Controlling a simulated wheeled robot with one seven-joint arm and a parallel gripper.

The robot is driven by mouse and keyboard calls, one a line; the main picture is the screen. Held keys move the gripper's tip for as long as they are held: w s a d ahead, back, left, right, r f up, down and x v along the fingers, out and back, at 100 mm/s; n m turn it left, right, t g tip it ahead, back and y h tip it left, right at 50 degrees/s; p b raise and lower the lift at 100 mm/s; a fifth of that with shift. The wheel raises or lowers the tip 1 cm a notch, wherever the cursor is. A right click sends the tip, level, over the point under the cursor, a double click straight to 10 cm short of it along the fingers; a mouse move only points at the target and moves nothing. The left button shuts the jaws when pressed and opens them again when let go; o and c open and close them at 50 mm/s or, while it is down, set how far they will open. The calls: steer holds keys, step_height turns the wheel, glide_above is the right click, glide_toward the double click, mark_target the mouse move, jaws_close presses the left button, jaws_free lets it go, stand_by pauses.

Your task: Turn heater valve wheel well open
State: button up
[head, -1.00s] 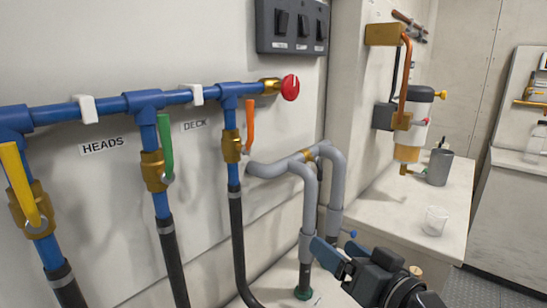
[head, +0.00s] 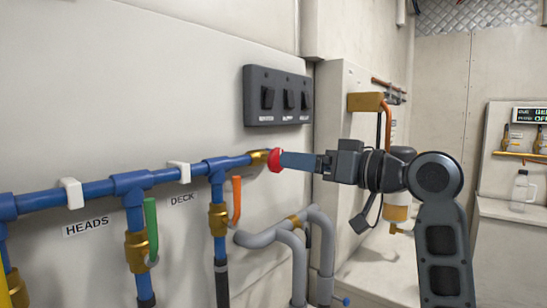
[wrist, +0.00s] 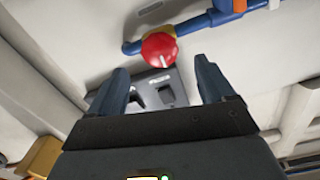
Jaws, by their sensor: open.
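The red valve wheel (head: 275,160) sits on a brass fitting (head: 259,158) at the right end of the blue pipe. In the head view my gripper (head: 290,160) reaches in from the right, its fingertips at or close to the wheel; contact cannot be told there. In the wrist view the red wheel (wrist: 160,49), with a pale mark on its face, lies beyond the fingertips and between their lines. My gripper (wrist: 160,72) is open, with nothing between its fingers.
A dark switch panel (head: 278,97) is on the wall above the wheel. Grey pipes (head: 290,235) and an orange lever (head: 236,200) are below. A brass box with a copper pipe (head: 365,102) is behind my arm. The wall left of the panel is clear.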

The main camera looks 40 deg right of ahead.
mark_target(278, 159)
steer(key=w, duration=0.3)
steer(key=w+a+p, duration=0.1)
steer(key=w, duration=0.2)
steer(key=shift+w+a, duration=0.15)
steer(key=shift+w, duration=0.25)
steer(key=c, duration=1)
steer(key=shift+f, duration=0.1)
